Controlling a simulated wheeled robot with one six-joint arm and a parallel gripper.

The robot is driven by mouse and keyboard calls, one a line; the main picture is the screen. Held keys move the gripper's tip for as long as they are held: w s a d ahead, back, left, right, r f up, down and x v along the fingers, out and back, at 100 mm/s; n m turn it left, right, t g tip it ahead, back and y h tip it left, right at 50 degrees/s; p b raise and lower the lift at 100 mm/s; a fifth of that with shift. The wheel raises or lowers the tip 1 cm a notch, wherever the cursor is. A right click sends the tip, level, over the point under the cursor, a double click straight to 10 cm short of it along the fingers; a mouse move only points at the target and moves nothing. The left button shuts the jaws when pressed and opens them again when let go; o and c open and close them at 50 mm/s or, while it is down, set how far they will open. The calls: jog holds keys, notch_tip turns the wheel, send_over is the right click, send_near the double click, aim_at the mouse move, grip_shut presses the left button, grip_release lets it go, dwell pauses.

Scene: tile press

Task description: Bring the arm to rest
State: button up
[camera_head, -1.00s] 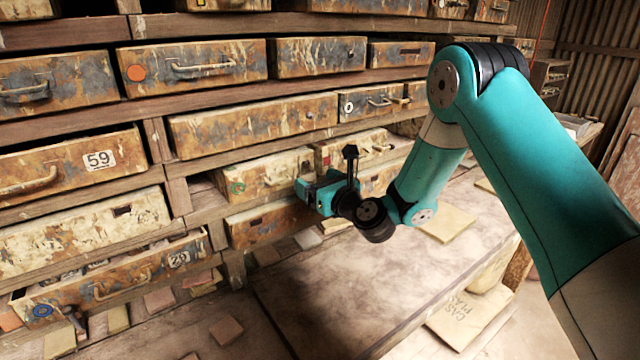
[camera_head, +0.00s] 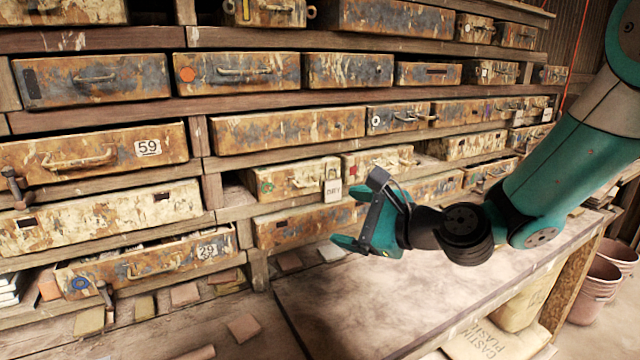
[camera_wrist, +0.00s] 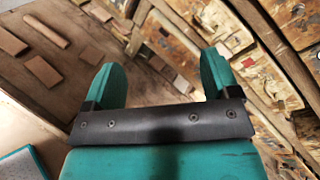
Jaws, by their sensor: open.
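My gripper (camera_head: 350,218) is open and empty, held in the air in front of the lower drawers and above the back left part of the workbench (camera_head: 370,300). In the wrist view its two teal fingers (camera_wrist: 162,80) stand wide apart with nothing between them. My arm reaches in from the upper right of the head view and is bent, with the wrist low. The gripper points left along the drawer wall.
A wall of worn drawers (camera_head: 290,130) fills the back. The open drawer (camera_head: 150,265) at lower left sticks out. Loose tiles (camera_head: 243,328) lie on the floor boards at lower left. Pinkish buckets (camera_head: 600,285) stand right of the bench.

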jog(key=s+a+n+g+h, duration=0.1)
jog(key=s+n+g+h, duration=0.2)
jog(key=s+n+g, duration=0.9)
jog(key=s+d+n+t+h, duration=0.1)
jog(key=s+d+n+h, duration=0.3)
jog(key=s+n, duration=0.9)
jog(key=s+d, duration=0.2)
jog(key=shift+d+f+n, duration=0.2)
jog(key=shift+d+n, duration=0.1)
jog(key=shift+d, duration=0.1)
